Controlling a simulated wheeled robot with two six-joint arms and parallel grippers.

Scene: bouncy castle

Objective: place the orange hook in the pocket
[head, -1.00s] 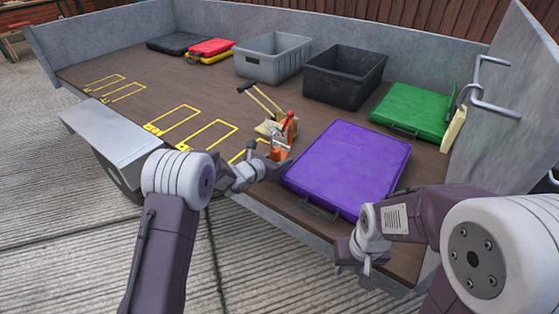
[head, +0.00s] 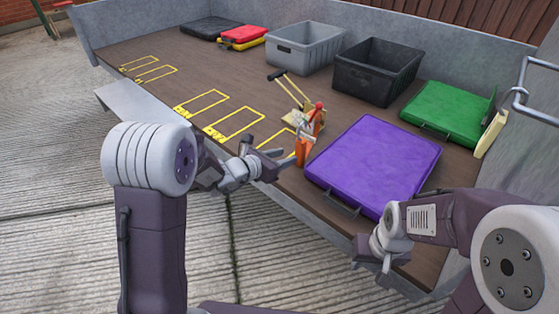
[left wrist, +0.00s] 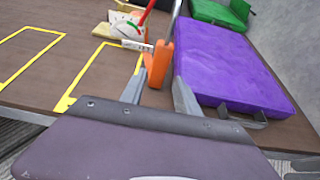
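The orange hook (head: 303,150) stands upright near the front edge of the truck bed, left of the purple case. In the left wrist view the hook (left wrist: 160,62) shows between the tips of my left gripper (left wrist: 162,72). The fingers are apart, with the hook between or just beyond them; contact is not clear. In the head view my left gripper (head: 280,161) is at the hook's left side. My right gripper (head: 374,266) hangs in front of the bed, away from the hook; its finger gap is unclear. I cannot identify the pocket with certainty.
A purple case (head: 375,160) lies right of the hook. A red-knobbed lever tool (head: 319,108) is close behind it. Grey (head: 304,47) and black (head: 376,72) bins, a green case (head: 445,110) and a cream panel (head: 491,134) are further away.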

